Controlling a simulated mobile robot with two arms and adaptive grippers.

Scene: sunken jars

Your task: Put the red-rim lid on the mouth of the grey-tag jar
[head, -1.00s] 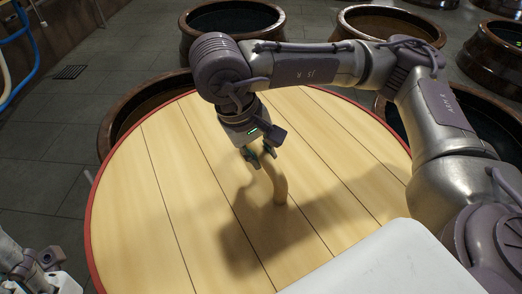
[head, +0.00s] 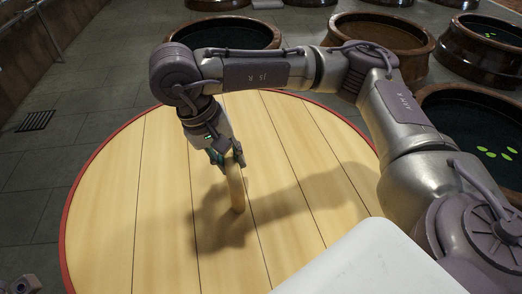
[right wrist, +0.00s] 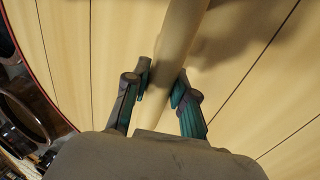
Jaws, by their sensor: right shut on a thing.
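The red-rim lid (head: 110,215) is a wide round disc of pale planks, filling the middle of the head view. A wooden handle (head: 236,188) stands up from it. My right gripper (head: 228,160) is shut on this handle; the right wrist view shows the handle (right wrist: 180,38) between the fingers (right wrist: 162,92). The lid hides what is under it, and I cannot tell whether it hangs free or rests on something. No grey tag is visible, so I cannot tell which jar is the grey-tag one. My left gripper's fingers are out of view.
Several dark brown open jars are sunk in the tiled floor: one behind the lid (head: 222,45), one at the back right (head: 395,32), and one at the right with green leaves on dark water (head: 490,92). A floor drain (head: 36,121) lies at left; bare tiles surround it.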

